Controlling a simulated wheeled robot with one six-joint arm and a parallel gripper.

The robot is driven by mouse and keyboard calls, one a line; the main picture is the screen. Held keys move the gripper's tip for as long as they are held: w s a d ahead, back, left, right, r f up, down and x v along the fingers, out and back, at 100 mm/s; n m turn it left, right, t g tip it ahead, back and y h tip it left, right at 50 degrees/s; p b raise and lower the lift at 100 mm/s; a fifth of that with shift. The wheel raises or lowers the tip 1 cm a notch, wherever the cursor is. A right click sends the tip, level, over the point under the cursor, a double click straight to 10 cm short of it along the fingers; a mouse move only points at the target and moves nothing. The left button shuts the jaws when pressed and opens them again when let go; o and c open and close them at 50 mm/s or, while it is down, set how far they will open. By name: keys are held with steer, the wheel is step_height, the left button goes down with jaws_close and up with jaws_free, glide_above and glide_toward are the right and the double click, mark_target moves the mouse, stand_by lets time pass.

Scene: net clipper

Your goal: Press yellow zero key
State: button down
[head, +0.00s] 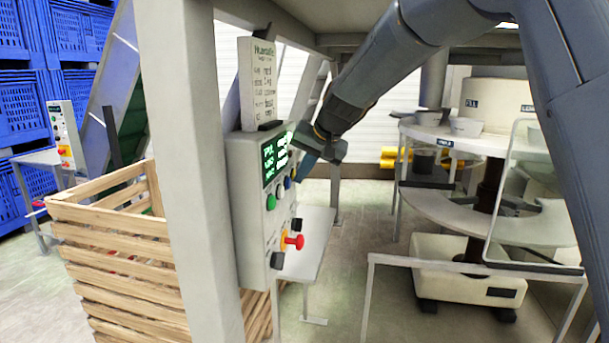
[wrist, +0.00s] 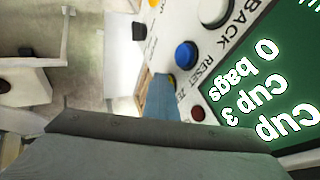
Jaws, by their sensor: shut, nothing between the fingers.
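The control panel (head: 258,205) is a pale box on a post, with a lit green screen (head: 277,158). In the wrist view its screen (wrist: 270,85) and labels appear turned over. A small yellow key (wrist: 171,80) shows there beside the tip of my gripper (wrist: 162,97), partly hidden by it. A partly covered label near it seems to start with "ZE". My gripper is shut and empty, its blue fingers at the panel face. In the head view my gripper (head: 308,160) is just right of the screen. I cannot tell whether the tip touches the key.
A blue button (wrist: 186,52) labelled RESET and a dark red button (wrist: 198,113) lie close to the fingertip. A red knob (head: 295,241) sticks out lower on the panel. A grey post (head: 185,150) and wooden crate (head: 120,250) stand left; a round machine (head: 470,200) stands right.

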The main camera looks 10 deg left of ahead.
steer(key=s+d+r+b, duration=0.4)
steer(key=d+r, duration=0.4)
steer(key=shift+s+d, duration=0.15)
steer(key=shift+s, duration=0.05)
steer(key=shift+d+f, duration=0.1)
steer(key=shift+f, duration=0.05)
stand_by(0.4)
steer(key=s+d+f+h, duration=0.2)
steer(key=s+d+f, duration=0.2)
steer(key=d+f, duration=0.55)
steer(key=s+d+f+g+h, duration=0.1)
steer(key=s+d+f+g, duration=0.1)
steer(key=s+d+f, duration=0.5)
steer(key=s+d+f+g+h, duration=0.1)
steer(key=s+d+f, duration=0.7)
steer(key=s+f, duration=0.8)
steer(key=shift+s+g+h, duration=0.4)
steer(key=shift+s+h, duration=0.15)
steer(key=shift+h, duration=0.15)
